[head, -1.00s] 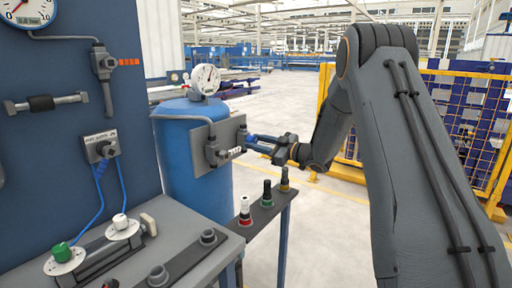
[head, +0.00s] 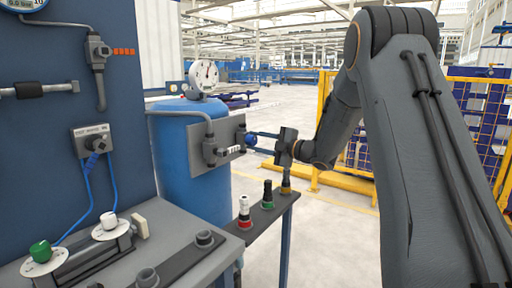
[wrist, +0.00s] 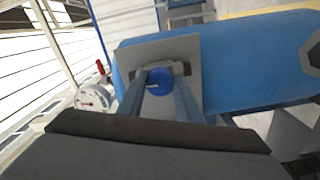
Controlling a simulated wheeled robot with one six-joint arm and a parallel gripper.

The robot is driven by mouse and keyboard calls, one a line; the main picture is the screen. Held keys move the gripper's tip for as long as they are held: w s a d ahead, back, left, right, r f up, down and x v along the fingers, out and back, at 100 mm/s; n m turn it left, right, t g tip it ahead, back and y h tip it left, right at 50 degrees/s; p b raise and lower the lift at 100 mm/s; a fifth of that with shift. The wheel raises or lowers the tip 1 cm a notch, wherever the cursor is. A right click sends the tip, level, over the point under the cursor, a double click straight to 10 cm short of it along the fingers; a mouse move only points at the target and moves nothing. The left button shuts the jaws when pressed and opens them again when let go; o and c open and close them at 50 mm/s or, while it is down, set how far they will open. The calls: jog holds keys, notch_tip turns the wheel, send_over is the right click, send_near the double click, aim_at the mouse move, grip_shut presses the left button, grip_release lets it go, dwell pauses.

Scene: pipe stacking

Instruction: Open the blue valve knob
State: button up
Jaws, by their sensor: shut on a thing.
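The blue valve knob (wrist: 160,81) sits in front of a grey plate (wrist: 190,45) on the blue tank, and a pale mark shows on its face in the wrist view. In the head view the knob (head: 250,139) is small, at the plate's right side. My gripper (wrist: 162,88) has one blue finger on each side of the knob and is shut on it. In the head view my gripper (head: 262,142) reaches in from the right, and its fingertips are at the knob. The exact contact at the fingertips is too small to see there.
The blue tank (head: 187,165) carries a pressure gauge (head: 203,75) on top. A grey bench (head: 165,225) is at lower left. A yellow-framed fence (head: 480,130) stands at right. Open floor lies behind.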

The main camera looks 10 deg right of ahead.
jog(key=shift+n+b, duration=0.3)
jog(key=shift+n, duration=0.2)
jog(key=o, duration=1)
jog(key=shift+o, duration=0.2)
jog(key=v, duration=0.8)
